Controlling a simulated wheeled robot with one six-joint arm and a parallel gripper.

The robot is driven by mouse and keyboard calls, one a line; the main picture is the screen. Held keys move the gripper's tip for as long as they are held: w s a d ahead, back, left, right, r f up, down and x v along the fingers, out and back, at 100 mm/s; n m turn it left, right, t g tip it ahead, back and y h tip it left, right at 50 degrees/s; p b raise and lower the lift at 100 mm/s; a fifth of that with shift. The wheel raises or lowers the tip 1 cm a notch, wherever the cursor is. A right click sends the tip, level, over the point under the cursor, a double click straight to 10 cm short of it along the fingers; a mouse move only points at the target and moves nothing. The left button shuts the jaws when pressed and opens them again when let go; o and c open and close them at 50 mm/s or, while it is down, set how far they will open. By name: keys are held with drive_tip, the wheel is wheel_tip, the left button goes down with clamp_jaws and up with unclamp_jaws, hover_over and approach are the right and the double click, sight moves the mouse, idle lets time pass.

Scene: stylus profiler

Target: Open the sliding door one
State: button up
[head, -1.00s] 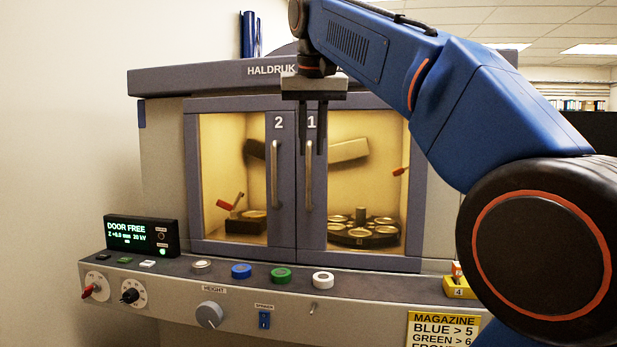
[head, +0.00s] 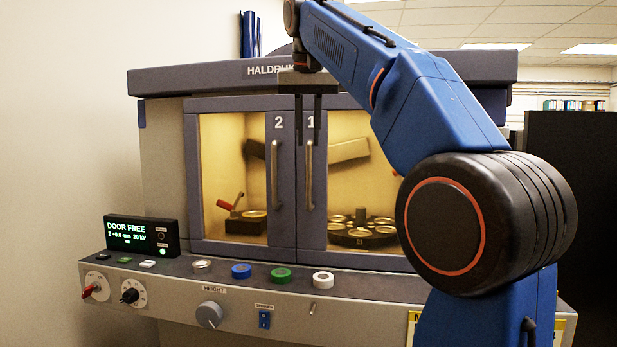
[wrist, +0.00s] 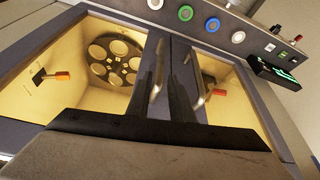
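Sliding door 1 (head: 362,122) is the right one of two glazed doors in the head view, and it stands closed against door 2 (head: 280,225). Its upright metal handle (head: 309,190) is near its left edge, and it shows in the wrist view (wrist: 157,78). My gripper (head: 309,142) is open, its two fingers pointing down near the handle's top, one to each side of it in the picture. In the wrist view my gripper (wrist: 165,65) has its fingers close around the handle's line. I cannot tell whether they touch it. Nothing is held.
Door 2's handle (head: 275,175) stands close to the left. A control ledge with knobs and coloured rings (head: 241,271) runs below the doors. The display (head: 140,235) reads DOOR FREE. A round holder (head: 362,236) sits behind door 1's glass. A dark cabinet (head: 570,200) stands at right.

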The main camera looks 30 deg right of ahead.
sight(308, 175)
drive_tip(key=x, duration=1.2)
clamp_jaws()
